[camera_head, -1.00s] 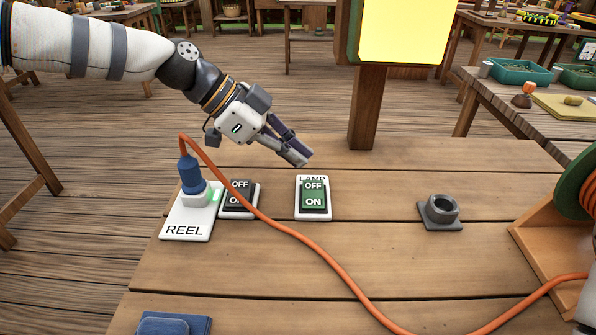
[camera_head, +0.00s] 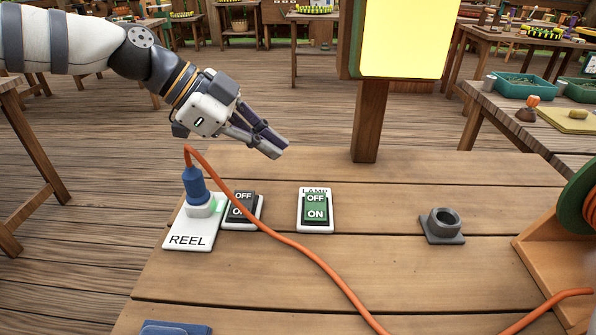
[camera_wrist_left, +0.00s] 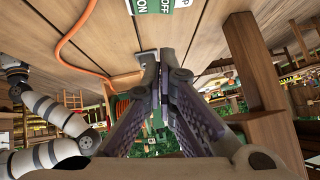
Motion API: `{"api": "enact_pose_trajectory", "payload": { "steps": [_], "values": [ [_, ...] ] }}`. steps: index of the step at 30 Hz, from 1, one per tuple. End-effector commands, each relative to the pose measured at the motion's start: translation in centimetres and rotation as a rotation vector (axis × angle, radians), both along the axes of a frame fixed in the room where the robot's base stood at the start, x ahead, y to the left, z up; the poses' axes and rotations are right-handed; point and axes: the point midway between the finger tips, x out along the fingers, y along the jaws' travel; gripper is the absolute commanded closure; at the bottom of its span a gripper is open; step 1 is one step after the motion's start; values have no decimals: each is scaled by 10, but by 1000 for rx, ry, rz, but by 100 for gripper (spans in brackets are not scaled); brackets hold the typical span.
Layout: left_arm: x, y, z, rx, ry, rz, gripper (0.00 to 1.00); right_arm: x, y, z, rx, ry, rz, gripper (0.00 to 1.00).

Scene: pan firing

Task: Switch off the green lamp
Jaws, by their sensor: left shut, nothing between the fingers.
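The lamp switch (camera_head: 315,211) is a green rocker with OFF above ON, in a white plate marked LAMP on the wooden table. Part of it shows at the top edge of the left wrist view (camera_wrist_left: 152,5). Behind it, a large panel (camera_head: 405,38) glows bright yellow in a green and wood frame on a post. My left gripper (camera_head: 276,147) is shut and empty, in the air behind and left of the lamp switch, apart from it. Its closed fingers also show in the left wrist view (camera_wrist_left: 158,62). My right gripper is not in view.
A black OFF/ON switch (camera_head: 241,210) sits left of the lamp switch, beside the REEL socket (camera_head: 190,238) with its blue plug (camera_head: 195,186). An orange cable (camera_head: 302,249) crosses the table. A grey ring holder (camera_head: 442,226) and a wooden reel stand (camera_head: 548,264) are right.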

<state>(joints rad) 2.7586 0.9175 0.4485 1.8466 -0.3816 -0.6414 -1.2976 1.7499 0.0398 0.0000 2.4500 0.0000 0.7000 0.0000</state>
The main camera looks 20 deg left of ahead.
Motion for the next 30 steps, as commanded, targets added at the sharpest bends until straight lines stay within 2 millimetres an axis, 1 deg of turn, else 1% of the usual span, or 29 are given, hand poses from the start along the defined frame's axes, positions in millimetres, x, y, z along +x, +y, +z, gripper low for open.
{"api": "enact_pose_trajectory", "payload": {
  "steps": [8,11,14,18,25,27,30],
  "values": [
    [0,0,0,2,-7,0,100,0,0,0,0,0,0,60],
    [2,-4,-6,3,-2,-1,100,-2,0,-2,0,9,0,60],
    [8,-15,-20,4,3,-2,100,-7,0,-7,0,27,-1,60],
    [18,-35,-44,3,6,-3,100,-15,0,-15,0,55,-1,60],
    [34,-67,-77,3,4,-2,100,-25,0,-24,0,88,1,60],
    [37,-64,-88,0,2,1,100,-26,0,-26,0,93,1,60],
    [40,-62,-100,0,-2,2,100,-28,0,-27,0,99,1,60]
  ]
}}
